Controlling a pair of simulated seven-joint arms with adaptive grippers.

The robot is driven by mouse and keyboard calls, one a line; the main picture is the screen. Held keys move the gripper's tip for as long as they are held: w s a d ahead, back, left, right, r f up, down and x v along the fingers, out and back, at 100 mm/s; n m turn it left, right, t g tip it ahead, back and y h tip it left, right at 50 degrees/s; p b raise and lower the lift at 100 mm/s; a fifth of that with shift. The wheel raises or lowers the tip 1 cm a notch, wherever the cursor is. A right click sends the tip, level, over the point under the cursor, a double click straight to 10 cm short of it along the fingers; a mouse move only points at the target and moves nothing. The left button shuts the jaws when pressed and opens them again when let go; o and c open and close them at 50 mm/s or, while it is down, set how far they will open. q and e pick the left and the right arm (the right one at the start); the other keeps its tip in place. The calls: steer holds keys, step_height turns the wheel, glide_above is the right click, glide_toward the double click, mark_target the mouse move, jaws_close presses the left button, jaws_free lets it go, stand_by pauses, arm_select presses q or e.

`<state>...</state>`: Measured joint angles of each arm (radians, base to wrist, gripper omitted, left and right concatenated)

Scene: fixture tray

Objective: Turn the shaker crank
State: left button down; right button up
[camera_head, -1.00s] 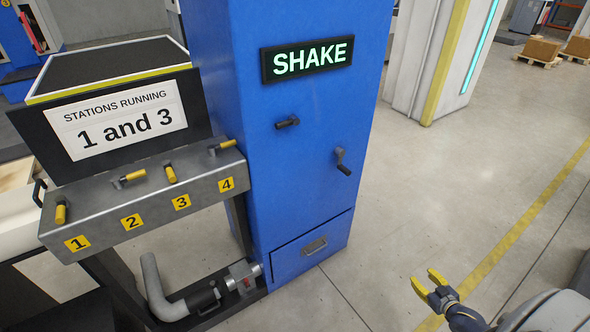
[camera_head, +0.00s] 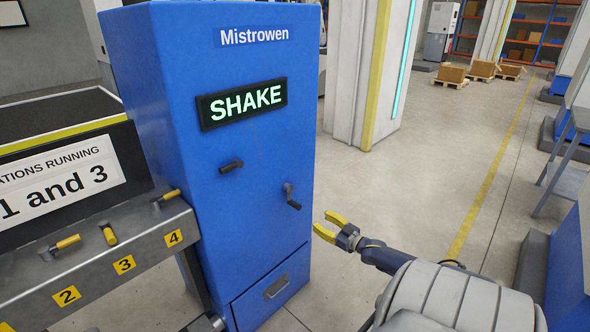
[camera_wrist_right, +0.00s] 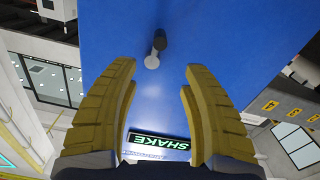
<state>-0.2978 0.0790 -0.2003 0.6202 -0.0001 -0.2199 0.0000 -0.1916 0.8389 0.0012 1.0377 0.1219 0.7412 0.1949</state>
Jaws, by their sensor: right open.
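The blue shaker cabinet (camera_head: 235,150) has a lit SHAKE sign (camera_head: 242,102) on its front. The crank (camera_head: 291,196) is a small grey arm with a black handle on the right part of the front, handle pointing down and right. A second black handle (camera_head: 231,166) sits to its left. My right gripper (camera_head: 332,225), with yellow fingers, is open and empty, to the right of the crank and apart from it. In the right wrist view the crank (camera_wrist_right: 155,55) shows between and beyond the open fingers (camera_wrist_right: 160,85). My left gripper is not in view.
A grey panel (camera_head: 100,250) with yellow-handled valves numbered 2, 3 and 4 stands at the left. A sign (camera_head: 60,185) above it reads "1 and 3". A drawer (camera_head: 275,288) is low on the cabinet. Open floor (camera_head: 420,170) lies to the right.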

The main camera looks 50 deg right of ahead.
mark_target(300, 208)
steer(key=shift+w+d, duration=0.2)
steer(key=shift+w, duration=3.35)
steer(key=shift+w+d, duration=0.2)
steer(key=shift+w, duration=3.35)
steer(key=shift+c, duration=0.6)
jaws_close()
